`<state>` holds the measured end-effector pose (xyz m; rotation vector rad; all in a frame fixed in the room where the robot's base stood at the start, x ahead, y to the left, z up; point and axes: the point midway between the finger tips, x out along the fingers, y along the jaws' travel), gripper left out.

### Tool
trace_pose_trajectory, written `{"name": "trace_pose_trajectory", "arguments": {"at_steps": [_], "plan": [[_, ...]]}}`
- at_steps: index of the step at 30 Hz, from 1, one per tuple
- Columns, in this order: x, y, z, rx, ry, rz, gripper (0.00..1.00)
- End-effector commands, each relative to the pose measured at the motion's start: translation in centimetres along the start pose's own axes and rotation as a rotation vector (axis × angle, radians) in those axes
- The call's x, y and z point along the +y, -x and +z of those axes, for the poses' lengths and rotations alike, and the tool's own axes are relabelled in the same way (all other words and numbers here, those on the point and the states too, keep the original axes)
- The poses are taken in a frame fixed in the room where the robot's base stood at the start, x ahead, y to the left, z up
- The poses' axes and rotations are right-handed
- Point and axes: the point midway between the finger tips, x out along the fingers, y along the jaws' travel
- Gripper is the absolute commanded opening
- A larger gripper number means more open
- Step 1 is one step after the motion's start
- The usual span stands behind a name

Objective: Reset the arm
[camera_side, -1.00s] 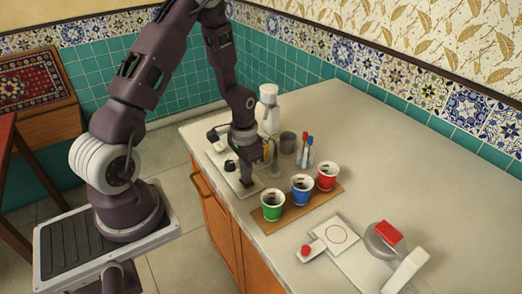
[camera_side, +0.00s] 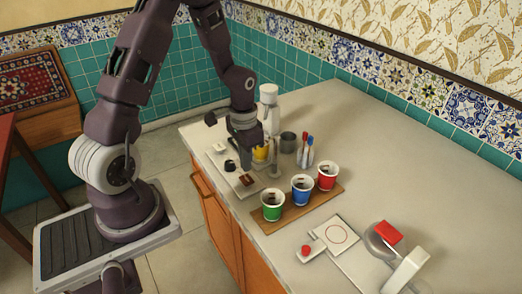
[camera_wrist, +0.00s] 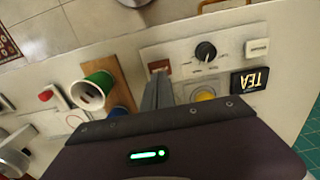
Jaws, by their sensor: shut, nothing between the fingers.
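My gripper (camera_side: 245,160) is raised above the white control panel (camera_side: 232,179) at the counter's left edge. In the wrist view its fingers (camera_wrist: 157,88) are together with nothing between them. The fingertips appear close to a dark red switch in that picture; the switch (camera_side: 247,180) shows uncovered below the gripper in the side view. The panel also has a black knob (camera_wrist: 205,50). A yellow object (camera_side: 260,153) stands behind the gripper and is partly hidden; it also shows in the wrist view (camera_wrist: 205,94).
Green (camera_side: 272,206), blue (camera_side: 302,190) and red (camera_side: 327,176) cups stand on a wooden board (camera_side: 292,213) to the right. A white dispenser (camera_side: 268,95) and a holder with pens (camera_side: 305,155) stand behind.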

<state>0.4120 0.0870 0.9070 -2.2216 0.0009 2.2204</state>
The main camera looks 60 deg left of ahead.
Motion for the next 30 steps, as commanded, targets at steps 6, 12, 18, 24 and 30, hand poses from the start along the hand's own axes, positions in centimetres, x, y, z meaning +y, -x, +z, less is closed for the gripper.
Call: {"name": "trace_pose_trajectory", "arguments": {"at_steps": [6,12,18,24,30], "plan": [[0.0,0.3,0.0,-0.001,0.0,0.0,0.0],[0.8,3.6,-0.3,0.037,-0.004,-0.031,0.0],[5.7,15.7,2.4,0.204,-0.001,-0.101,0.0],[11.1,23.4,10.1,0.392,0.005,-0.066,0.0],[13.2,25.1,15.1,0.483,0.001,-0.006,0.0]]}}
